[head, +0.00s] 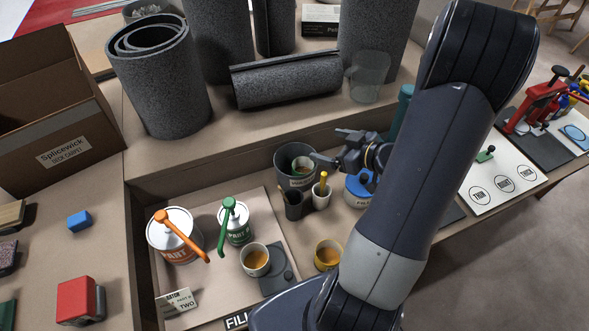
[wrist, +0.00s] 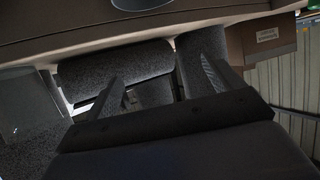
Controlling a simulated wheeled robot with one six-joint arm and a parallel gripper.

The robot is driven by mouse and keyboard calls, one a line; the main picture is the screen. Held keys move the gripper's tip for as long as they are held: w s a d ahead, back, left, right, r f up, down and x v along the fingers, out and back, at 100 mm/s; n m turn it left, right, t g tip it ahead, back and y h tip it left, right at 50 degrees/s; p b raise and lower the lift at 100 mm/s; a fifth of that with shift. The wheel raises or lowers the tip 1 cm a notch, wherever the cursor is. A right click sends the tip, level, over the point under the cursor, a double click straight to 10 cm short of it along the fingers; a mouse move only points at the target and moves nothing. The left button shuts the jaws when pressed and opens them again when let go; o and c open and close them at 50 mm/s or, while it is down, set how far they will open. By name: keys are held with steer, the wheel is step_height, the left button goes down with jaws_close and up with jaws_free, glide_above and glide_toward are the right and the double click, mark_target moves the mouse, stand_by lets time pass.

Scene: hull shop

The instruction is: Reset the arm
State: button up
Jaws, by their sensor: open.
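My gripper (head: 335,150) is in the middle of the head view, above the bench near a dark bucket (head: 283,177) and a blue-lidded tub (head: 359,190). In the wrist view my gripper (wrist: 160,85) shows two dark fingers spread apart, with nothing between them. My arm reaches across the right half of the head view and hides part of the bench behind it.
Grey carpet rolls (head: 160,85) stand on the raised shelf, with one lying roll (head: 287,79). A clear beaker (head: 368,77) is near the shelf edge. An orange-pump can (head: 174,236), a green-pump can (head: 236,222) and cups (head: 255,259) stand below. A cardboard box (head: 50,110) is left.

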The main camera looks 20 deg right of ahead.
steer(key=shift+s+d+r, duration=0.2)
steer(key=shift+s, duration=0.2)
steer(key=shift+w+a, duration=0.1)
steer(key=b+x, duration=0.1)
steer(key=x, duration=0.9)
steer(key=shift+w+r+p, duration=0.2)
steer(key=shift+r+p, duration=1.9)
steer(key=shift+p, duration=0.05)
steer(key=shift+f, duration=0.15)
